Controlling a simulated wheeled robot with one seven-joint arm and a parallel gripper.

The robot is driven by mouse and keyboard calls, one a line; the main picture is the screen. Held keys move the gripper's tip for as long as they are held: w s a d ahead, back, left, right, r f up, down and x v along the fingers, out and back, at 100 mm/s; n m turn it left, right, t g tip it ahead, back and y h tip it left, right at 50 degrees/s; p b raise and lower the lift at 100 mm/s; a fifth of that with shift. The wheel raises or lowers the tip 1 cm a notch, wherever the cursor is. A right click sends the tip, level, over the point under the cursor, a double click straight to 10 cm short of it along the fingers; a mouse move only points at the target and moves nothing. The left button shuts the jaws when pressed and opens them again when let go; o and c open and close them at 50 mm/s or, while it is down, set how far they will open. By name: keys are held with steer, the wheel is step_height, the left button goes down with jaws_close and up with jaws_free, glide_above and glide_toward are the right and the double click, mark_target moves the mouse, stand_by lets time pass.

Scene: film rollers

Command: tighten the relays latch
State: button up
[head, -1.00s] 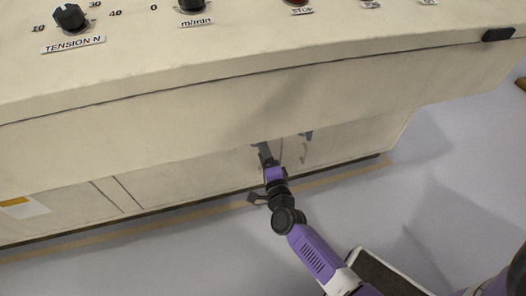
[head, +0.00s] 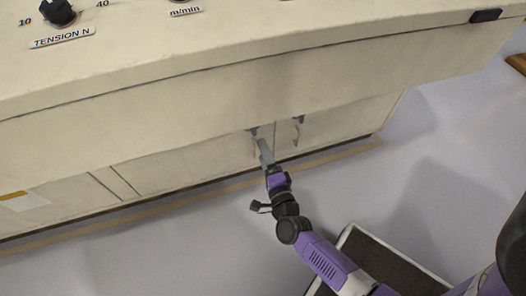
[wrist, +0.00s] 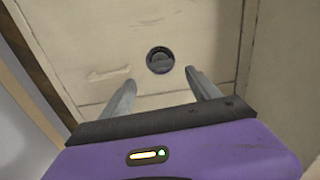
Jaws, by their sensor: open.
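A round dark latch (wrist: 160,60) sits in a cream panel in the wrist view, with a raised bar across its face. My gripper (wrist: 156,84) is open and empty. Its two grey fingers point toward the panel, one on the left and one on the right of the latch, apart from it in the picture. I cannot tell whether the fingertips touch the panel. In the head view my gripper (head: 263,148) is at the cabinet's lower front, below the overhang.
The cream console's overhang (head: 300,85) juts out above the lower doors (head: 160,180). Grey floor (head: 130,255) in front is clear.

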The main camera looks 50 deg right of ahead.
stand_by(0.4)
steer(key=s+a+r+n+t+y, duration=0.2)
steer(key=s+a+r+n+y, duration=0.25)
steer(key=a+r+n, duration=0.55)
steer(key=s+a+r+n+g+y, duration=0.1)
steer(key=s+a+r+n+y, duration=0.25)
steer(key=s+n, duration=0.5)
steer(key=s+a+r+n+g+y, duration=0.15)
steer(key=s+a+r+n, duration=0.35)
steer(key=s, duration=0.6)
step_height(320, 180, up, 32)
steer(key=p, duration=3.2)
steer(key=shift+s+d+f+n, duration=0.2)
steer(key=shift+d+n, duration=0.15)
steer(key=shift+y, duration=0.25)
